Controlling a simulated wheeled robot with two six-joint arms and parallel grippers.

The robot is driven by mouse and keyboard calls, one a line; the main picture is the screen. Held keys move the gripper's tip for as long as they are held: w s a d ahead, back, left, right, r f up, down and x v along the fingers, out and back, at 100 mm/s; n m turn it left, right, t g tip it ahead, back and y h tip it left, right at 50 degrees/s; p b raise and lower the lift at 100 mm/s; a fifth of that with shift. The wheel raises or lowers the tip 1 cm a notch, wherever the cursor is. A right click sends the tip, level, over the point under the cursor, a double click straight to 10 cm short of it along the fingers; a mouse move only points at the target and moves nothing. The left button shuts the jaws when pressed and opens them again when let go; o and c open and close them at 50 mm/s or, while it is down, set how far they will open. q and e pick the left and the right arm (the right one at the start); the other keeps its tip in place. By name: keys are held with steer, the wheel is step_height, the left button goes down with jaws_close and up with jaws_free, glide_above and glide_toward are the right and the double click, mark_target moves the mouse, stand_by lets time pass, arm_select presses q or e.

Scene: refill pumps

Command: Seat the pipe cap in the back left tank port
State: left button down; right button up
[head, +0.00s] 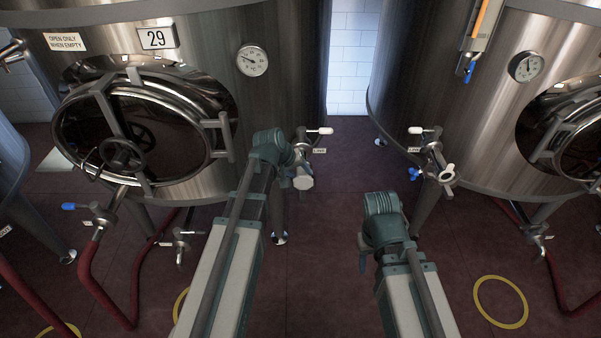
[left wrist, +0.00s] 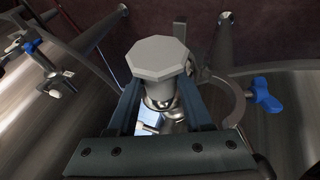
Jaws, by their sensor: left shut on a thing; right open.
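The pipe cap, pale grey with an octagonal face, shows in the head view (head: 303,182) and the left wrist view (left wrist: 157,58). My left gripper (head: 296,174) is shut on it; both fingers flank the cap in the left wrist view (left wrist: 157,95). The cap is at the white-handled valve and port (head: 303,147) on the left tank's lower right side. Steel fitting shows just behind the cap in the left wrist view (left wrist: 163,110). The cap hides the port mouth, so I cannot tell whether they touch. My right gripper (head: 366,258) is open; its fingers are mostly hidden by its arm.
The left tank (head: 285,70) and right tank (head: 400,90) flank a gap. The right tank has a similar valve (head: 432,150) with a blue wing nut. An open clamp ring (left wrist: 236,105) with a blue wing nut is beside the cap. Red hoses (head: 85,270) lie left.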

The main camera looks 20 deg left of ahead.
mark_target(300, 187)
arm_select(q)
steer(key=shift+f+b, duration=2.8)
steer(key=shift+f, duration=0.3)
steer(key=shift+f, duration=0.2)
steer(key=shift+c, duration=1.2)
jaws_free()
steer(key=shift+r, duration=0.1)
steer(key=p+v, duration=1.1)
steer(key=v, duration=0.2)
steer(key=shift+s+r, duration=0.25)
steer(key=shift+s, duration=0.05)
